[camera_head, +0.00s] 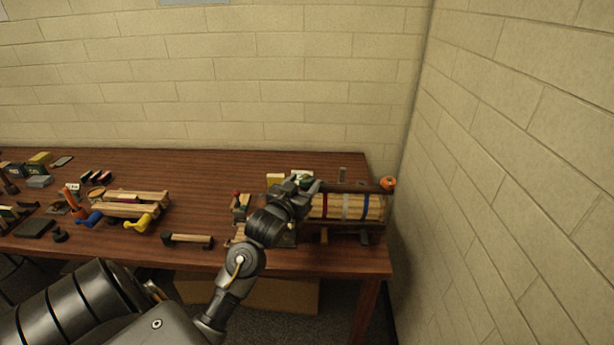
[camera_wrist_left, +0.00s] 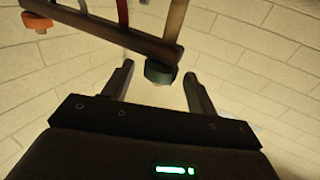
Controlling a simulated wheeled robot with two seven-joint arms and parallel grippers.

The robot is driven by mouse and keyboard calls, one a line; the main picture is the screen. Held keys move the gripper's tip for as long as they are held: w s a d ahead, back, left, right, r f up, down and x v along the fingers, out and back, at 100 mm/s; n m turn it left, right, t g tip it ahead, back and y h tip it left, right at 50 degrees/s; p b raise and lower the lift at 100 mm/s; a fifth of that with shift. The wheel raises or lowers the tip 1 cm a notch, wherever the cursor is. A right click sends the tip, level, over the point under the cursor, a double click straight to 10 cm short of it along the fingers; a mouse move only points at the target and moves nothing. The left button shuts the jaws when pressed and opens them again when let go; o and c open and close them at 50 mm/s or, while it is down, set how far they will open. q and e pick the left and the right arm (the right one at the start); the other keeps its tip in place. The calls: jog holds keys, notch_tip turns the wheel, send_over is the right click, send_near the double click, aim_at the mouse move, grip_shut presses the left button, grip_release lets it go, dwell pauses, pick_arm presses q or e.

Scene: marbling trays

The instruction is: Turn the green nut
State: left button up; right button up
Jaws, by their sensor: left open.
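The green nut (camera_wrist_left: 160,72) is a dark teal-green knob at the end of a dark bar in the left wrist view. My left gripper (camera_wrist_left: 158,69) is open, with one finger on each side of the nut and a visible gap at both sides. In the head view my left gripper (camera_head: 306,186) is at the left end of the rack of striped rolls (camera_head: 345,207). The green nut cannot be made out there, behind the gripper. An orange nut (camera_head: 388,183) is at the bar's right end. It also shows in the left wrist view (camera_wrist_left: 35,21). My right gripper is not in view.
The rack stands near the right end of the brown table (camera_head: 215,170), close to the side wall (camera_head: 500,150). A wooden clamp frame (camera_head: 133,204) with blue and yellow handles and several small items are on the left. A dark-ended handle piece (camera_head: 187,240) lies at the front edge.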

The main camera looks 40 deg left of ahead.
pick_arm(q)
jog(key=shift+x, duration=1.25)
jog(key=c, duration=1)
jog(key=shift+o, duration=0.2)
jog(key=shift+a+r+m+h+p, duration=0.1)
jog(key=shift+r+m+h+p, duration=0.1)
jog(key=shift+m+h+p, duration=0.4)
jog(key=shift+f+h, duration=0.15)
jog(key=shift+h, duration=0.45)
jog(key=o, duration=1)
jog(key=shift+c, duration=0.2)
